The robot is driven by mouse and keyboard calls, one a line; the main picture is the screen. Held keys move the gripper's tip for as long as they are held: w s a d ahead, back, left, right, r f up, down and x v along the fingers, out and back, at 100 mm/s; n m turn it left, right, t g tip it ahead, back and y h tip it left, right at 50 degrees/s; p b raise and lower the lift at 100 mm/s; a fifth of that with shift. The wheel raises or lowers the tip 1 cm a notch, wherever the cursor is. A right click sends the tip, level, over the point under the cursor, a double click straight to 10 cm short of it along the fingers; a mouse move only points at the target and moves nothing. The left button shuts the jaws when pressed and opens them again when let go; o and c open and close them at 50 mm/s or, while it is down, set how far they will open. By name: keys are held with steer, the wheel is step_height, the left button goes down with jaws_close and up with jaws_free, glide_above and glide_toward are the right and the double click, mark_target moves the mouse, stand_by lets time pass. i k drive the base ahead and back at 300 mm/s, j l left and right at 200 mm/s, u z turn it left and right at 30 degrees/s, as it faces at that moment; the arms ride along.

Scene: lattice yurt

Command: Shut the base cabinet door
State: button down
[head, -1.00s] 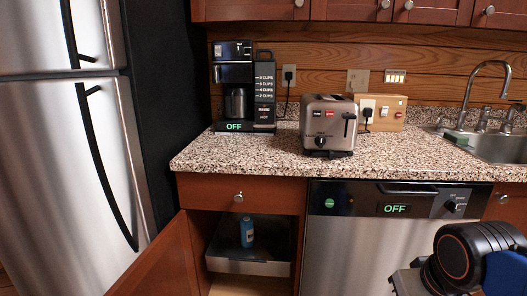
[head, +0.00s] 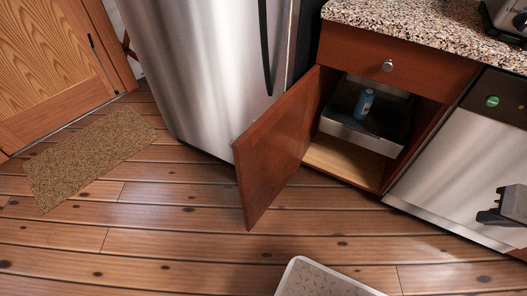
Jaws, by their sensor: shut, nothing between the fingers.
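The base cabinet door (head: 275,148) is a reddish-brown wooden panel standing wide open. It is hinged at the cabinet's left side, and its free edge points out over the floor toward the lower left. The base cabinet (head: 345,160) is open to view, with a metal pull-out tray (head: 357,137) holding a blue can or bottle (head: 363,104). My gripper (head: 484,217) shows partly at the right edge, in front of the dishwasher. It is shut and empty, well to the right of the door and apart from it.
A closed drawer with a round knob (head: 388,65) is above the opening. The dishwasher (head: 450,165) stands right of the cabinet, the steel fridge (head: 215,75) behind the door to the left. A brown mat (head: 90,158) lies far left. The plank floor (head: 170,240) before the door is clear.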

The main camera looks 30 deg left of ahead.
mark_target(268, 155)
steer(key=j, duration=0.45)
steer(key=k+j+z, duration=0.15)
steer(key=j, duration=0.7)
steer(key=j+z, duration=0.15)
steer(key=j, duration=0.3)
steer(key=k+j, duration=0.15)
steer(key=j, duration=0.25)
steer(key=k+j+z, duration=0.1)
steer(key=j, duration=0.3)
steer(key=k+j+z, duration=0.1)
steer(key=j, duration=0.35)
steer(key=k+j, duration=0.1)
steer(key=j, duration=0.3)
steer(key=z, duration=0.05)
